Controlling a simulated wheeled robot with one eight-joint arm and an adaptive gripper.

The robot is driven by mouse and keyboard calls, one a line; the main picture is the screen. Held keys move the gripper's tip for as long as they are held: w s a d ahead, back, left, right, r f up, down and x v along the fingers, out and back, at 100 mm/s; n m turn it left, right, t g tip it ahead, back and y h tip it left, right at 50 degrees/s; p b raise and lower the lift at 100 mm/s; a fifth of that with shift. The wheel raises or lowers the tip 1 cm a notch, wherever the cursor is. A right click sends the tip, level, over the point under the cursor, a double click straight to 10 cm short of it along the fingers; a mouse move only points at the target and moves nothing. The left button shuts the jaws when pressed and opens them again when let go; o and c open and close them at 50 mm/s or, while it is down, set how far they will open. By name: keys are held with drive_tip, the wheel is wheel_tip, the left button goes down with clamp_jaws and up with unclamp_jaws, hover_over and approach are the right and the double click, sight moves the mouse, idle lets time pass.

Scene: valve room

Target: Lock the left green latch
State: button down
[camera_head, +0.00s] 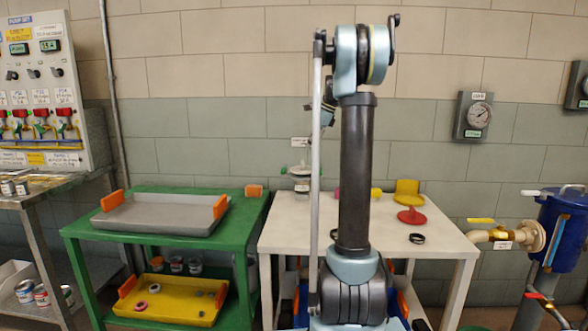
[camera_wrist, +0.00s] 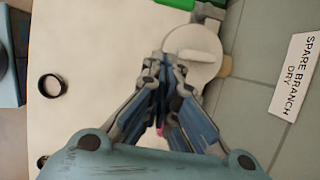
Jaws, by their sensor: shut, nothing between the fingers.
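A pale grey device (camera_head: 300,180) with a round body stands on the white table, and a small green part (camera_head: 284,169) shows at its left. In the wrist view a round pale body (camera_wrist: 205,62) lies just beyond my fingertips, with a green piece (camera_wrist: 180,4) cut by the top edge. I cannot tell whether this green piece is the left latch, or its position. My gripper (camera_wrist: 166,75) is shut and empty, apparently above the table. In the head view my arm partly hides the gripper and the area right of the device.
The white table (camera_head: 445,243) also holds a red-based yellow piece (camera_head: 410,203) and a black ring (camera_head: 417,238). A green table (camera_head: 225,247) with a grey tray (camera_head: 160,228) stands left. A sign (camera_wrist: 296,75) is on the wall close by.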

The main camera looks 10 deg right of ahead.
sight(284, 171)
idle(0.3)
drive_tip(key=w+a+f, duration=0.1)
drive_tip(key=a+f, duration=0.6)
drive_tip(key=f, duration=0.2)
drive_tip(key=shift+w+a+f, duration=0.15)
drive_tip(key=shift+w+a, duration=0.1)
drive_tip(key=shift+a, duration=0.05)
idle(0.5)
drive_tip(key=shift+s+a+m, duration=0.1)
drive_tip(key=shift+a+m, duration=0.15)
drive_tip(key=shift+m, duration=0.15)
